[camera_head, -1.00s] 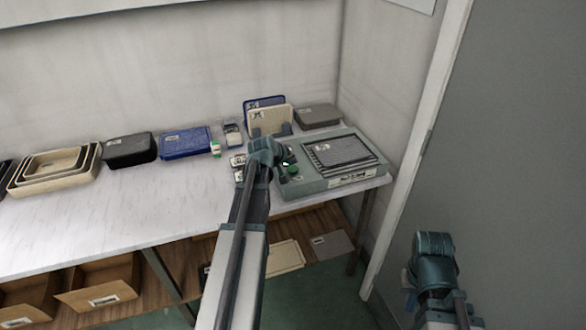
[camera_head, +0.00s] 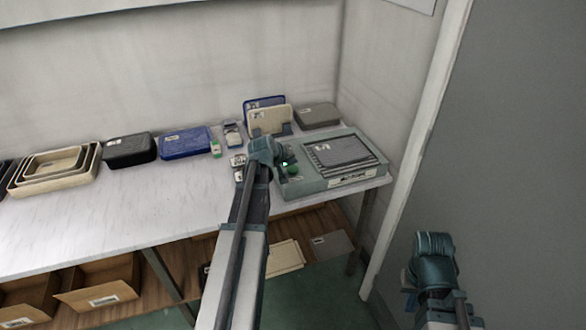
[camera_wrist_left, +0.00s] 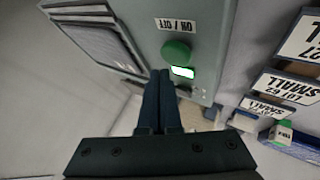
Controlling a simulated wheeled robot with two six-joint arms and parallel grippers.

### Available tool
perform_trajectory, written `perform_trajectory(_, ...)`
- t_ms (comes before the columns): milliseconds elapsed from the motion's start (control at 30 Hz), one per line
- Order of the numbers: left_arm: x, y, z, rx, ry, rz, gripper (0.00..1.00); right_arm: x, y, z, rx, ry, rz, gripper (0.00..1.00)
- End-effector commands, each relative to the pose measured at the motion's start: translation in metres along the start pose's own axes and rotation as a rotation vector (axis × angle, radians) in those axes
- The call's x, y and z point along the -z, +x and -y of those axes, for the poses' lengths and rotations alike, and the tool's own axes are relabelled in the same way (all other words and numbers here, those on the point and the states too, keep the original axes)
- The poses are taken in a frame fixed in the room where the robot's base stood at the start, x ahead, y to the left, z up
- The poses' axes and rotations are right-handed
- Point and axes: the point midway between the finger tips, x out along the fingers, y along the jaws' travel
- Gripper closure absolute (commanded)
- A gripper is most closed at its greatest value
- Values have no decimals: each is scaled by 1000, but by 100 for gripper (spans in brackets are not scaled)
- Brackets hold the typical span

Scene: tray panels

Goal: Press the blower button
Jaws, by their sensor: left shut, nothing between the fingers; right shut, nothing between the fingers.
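The blower is a grey-green box (camera_head: 312,186) at the right end of the table, with dark stacked panels on top. Its round green button (camera_head: 292,169) is on the left part of the top. In the left wrist view the button (camera_wrist_left: 176,52) sits beside an "ON / OFF" label (camera_wrist_left: 174,25) and a small glowing white-green light (camera_wrist_left: 183,72). My left gripper (camera_wrist_left: 160,76) is shut and empty, its tips close to the light and the button; contact cannot be told. In the head view the left wrist (camera_head: 262,150) is over the box's left edge. My right gripper (camera_head: 409,290) is shut, low at the right, away from the table.
A cream panel and a blue panel stand upright behind the box, beside a grey case (camera_head: 317,115). Small labelled cards (camera_head: 238,161) lie left of the box. Blue (camera_head: 185,143) and black (camera_head: 129,150) cases and nested trays (camera_head: 55,168) line the back. The table's front left is clear.

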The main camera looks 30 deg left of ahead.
Motion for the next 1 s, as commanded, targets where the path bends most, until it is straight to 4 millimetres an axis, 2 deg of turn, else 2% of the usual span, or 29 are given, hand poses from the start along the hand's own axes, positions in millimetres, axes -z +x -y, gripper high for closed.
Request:
perform_trajectory(500, -5, 7, 5, 0, 0, 0, 100, 1, 10, 1, 0, 0, 0, 100)
perform_trajectory(1000, -5, 7, 5, 0, 0, 0, 100, 1, 10, 1, 0, 0, 0, 100)
